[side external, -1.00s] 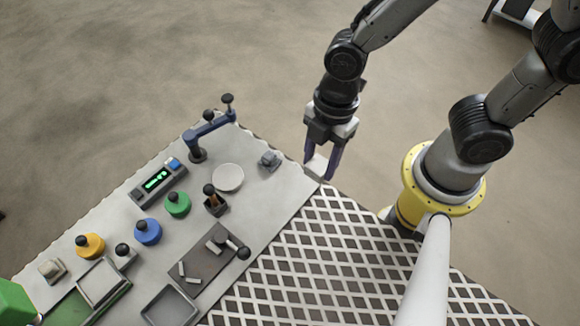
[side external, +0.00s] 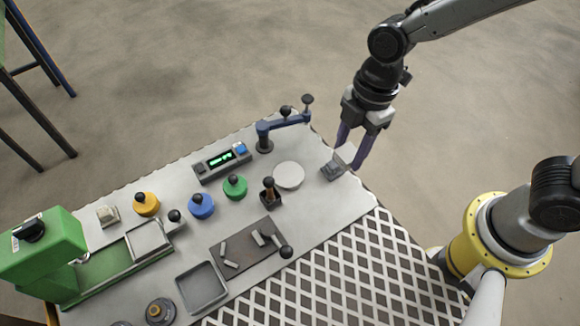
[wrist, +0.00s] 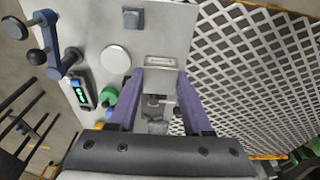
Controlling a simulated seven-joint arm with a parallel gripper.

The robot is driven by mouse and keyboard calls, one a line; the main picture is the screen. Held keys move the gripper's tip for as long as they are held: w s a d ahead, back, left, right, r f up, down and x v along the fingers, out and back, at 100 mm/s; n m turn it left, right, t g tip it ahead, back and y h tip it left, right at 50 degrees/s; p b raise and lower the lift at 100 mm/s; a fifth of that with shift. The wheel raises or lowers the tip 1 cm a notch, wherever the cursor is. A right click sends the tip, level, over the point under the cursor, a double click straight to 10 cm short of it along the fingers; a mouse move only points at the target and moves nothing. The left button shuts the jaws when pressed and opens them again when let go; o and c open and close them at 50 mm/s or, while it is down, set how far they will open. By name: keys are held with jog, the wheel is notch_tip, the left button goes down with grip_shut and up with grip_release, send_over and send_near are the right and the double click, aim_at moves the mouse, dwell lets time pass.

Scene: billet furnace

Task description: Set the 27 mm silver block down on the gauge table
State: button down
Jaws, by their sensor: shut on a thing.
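My gripper (side external: 350,158) is shut on the silver block (side external: 345,152), a pale metal piece between the tips of its purple fingers. The block (wrist: 160,62) also shows between the fingers in the wrist view. It is held near the bench's far right edge, beside a small grey block-like fixture (side external: 333,170); its height above the bench is hard to tell. A round, pale, flat disc (side external: 289,175) lies left of it and may be the gauge table; it is bare and also shows in the wrist view (wrist: 115,59).
A blue stand with an arm and black knobs (side external: 265,142) rises behind the disc. A green-lit readout (side external: 222,160) is left of it. Green (side external: 235,187), blue (side external: 201,205) and yellow (side external: 146,204) knobbed weights stand along the bench. A dark plate (side external: 240,252) holds small pieces.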

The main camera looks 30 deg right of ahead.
jog(key=w+a+f, duration=0.3)
jog(key=w+a, duration=0.1)
jog(key=w, duration=0.2)
send_over(287, 175)
jog(key=d, duration=0.1)
jog(key=f, duration=0.5)
jog(key=shift+s, duration=0.3)
jog(key=shift+w+a+f, duration=0.2)
jog(key=shift+w+f, duration=0.2)
jog(key=shift+f, duration=1.7)
jog(key=shift+f, duration=0.1)
jog(key=shift+c, duration=1.7)
grip_release()
jog(key=shift+f, duration=0.1)
